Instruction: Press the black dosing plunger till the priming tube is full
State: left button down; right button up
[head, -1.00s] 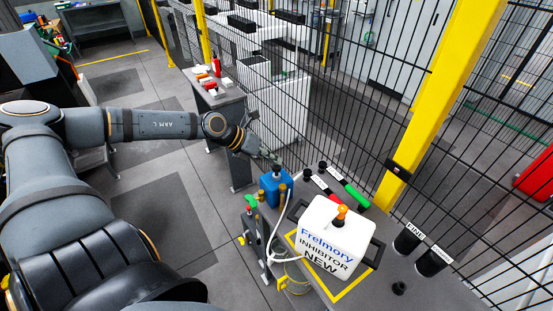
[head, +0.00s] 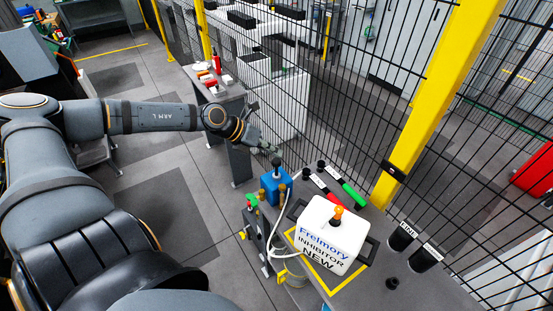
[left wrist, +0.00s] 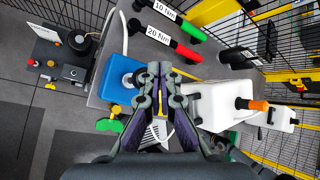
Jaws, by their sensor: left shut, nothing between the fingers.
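The black plunger (head: 276,162) stands upright on top of the blue dosing block (head: 273,188), at the left corner of the bench. My left gripper (head: 269,148) is shut and empty, just above and slightly left of the plunger knob, seemingly apart from it. In the left wrist view my shut fingers (left wrist: 160,72) point beside the blue block (left wrist: 113,82); a pale round part shows on that block. A white tube (head: 271,232) loops down beside the block, passing left of the white jug. I cannot tell its fill level. My right gripper is out of view.
The white inhibitor jug (head: 330,236) with an orange-tipped top stands on the bench in a yellow outline. Torque tools with green (head: 354,196) and red handles lie behind it. Black cups (head: 402,236) stand at the right. A mesh fence (head: 450,130) runs behind the bench.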

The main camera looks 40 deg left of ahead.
pick_arm(q)
jog(key=shift+r+p, duration=2.55)
jog(key=shift+r, duration=0.05)
jog(key=shift+f, duration=0.1)
